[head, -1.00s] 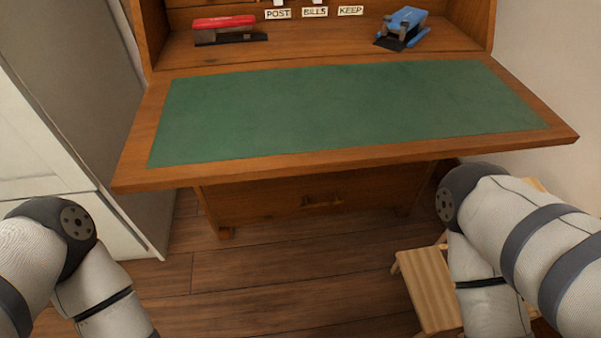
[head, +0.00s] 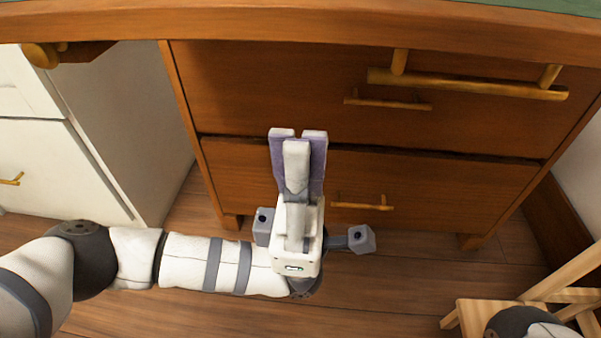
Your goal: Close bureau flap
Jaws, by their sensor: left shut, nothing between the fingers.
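The bureau flap (head: 300,22) is down. Its wooden front edge runs across the top of the head view, and a strip of its green surface (head: 555,6) shows at the top right. The rest of the flap is out of frame. My left gripper (head: 298,135) is shut and empty, fingers pointing up the picture. It shows below the flap's edge, in front of the bureau's drawers, apart from the edge in the picture. My right gripper is out of view.
The bureau's drawers (head: 260,85) have brass handles, and a larger brass bar (head: 470,84) shows just under the flap's edge. A white cabinet (head: 40,150) stands at left. A wooden chair (head: 490,315) is at lower right. Bare wooden floor (head: 410,285) lies between.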

